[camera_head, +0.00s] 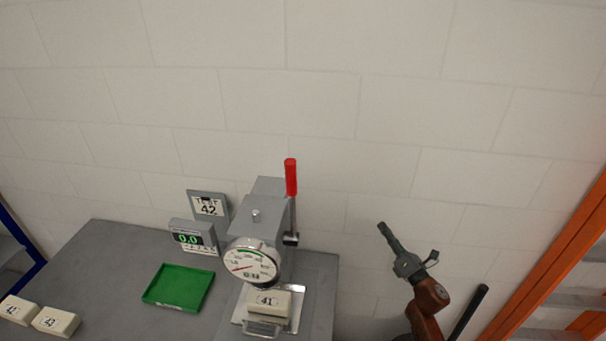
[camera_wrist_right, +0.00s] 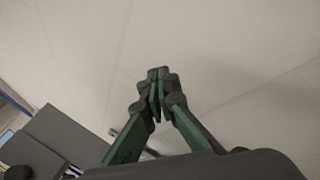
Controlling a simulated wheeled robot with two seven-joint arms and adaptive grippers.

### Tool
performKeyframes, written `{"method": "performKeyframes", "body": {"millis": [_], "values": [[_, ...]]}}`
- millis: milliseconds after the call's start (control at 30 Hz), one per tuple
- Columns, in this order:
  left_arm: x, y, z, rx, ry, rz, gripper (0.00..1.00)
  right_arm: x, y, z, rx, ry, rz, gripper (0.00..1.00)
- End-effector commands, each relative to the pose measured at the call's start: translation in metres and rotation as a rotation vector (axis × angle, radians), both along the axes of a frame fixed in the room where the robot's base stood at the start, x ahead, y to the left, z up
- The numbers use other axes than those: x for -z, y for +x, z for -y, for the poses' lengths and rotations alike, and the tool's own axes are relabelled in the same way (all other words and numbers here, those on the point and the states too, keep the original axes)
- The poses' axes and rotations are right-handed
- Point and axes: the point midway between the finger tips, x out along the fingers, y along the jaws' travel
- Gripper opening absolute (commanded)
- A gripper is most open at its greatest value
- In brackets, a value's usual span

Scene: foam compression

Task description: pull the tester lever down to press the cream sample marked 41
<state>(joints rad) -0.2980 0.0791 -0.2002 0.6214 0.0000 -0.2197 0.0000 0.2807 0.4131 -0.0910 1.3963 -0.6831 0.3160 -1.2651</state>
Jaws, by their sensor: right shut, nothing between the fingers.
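The tester (camera_head: 262,215) is a grey press with a round dial on its front. Its lever (camera_head: 290,178) has a red handle and stands upright on the press's right side. The cream sample marked 41 (camera_head: 267,301) sits on the plate under the dial. My right gripper (camera_head: 383,229) is raised to the right of the lever, clear of it, with its fingers shut and empty. In the right wrist view the closed fingertips (camera_wrist_right: 157,74) point at the wall. My left gripper is not in view.
A green tray (camera_head: 179,287) lies left of the press. Two cream samples, one marked 43 (camera_head: 56,321), lie at the table's left. A display reading 0.0 (camera_head: 188,239) and a sign reading 42 (camera_head: 208,205) stand behind. An orange rack (camera_head: 560,262) stands at right.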

Motion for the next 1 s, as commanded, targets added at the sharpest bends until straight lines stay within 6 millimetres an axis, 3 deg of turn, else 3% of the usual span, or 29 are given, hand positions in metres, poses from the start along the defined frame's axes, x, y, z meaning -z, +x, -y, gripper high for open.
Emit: {"method": "performKeyframes", "body": {"millis": [33, 133, 200, 300, 333, 433, 600, 1000], "values": [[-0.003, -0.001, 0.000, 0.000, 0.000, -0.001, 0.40, -0.062, 0.002, -0.022, -0.049, -0.152, 0.147, 0.00], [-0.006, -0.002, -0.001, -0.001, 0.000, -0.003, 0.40, -0.163, -0.013, -0.068, -0.124, -0.492, 0.462, 0.00], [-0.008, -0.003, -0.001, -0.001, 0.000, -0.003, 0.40, -0.225, -0.035, -0.103, -0.160, -0.746, 0.707, 0.00], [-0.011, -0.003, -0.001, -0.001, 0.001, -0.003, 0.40, -0.291, -0.072, -0.145, -0.184, -1.105, 1.060, 0.00], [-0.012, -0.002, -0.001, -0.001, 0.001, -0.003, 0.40, -0.305, -0.083, -0.155, -0.186, -1.198, 1.151, 0.00], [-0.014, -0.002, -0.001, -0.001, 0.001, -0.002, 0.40, -0.333, -0.109, -0.176, -0.185, -1.445, 1.399, 0.00], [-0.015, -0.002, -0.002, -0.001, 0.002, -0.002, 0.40, -0.349, -0.129, -0.189, -0.178, -1.660, 1.614, 0.00], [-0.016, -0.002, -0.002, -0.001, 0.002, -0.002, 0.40, -0.350, -0.132, -0.191, -0.177, -1.690, 1.646, 0.00]]}}
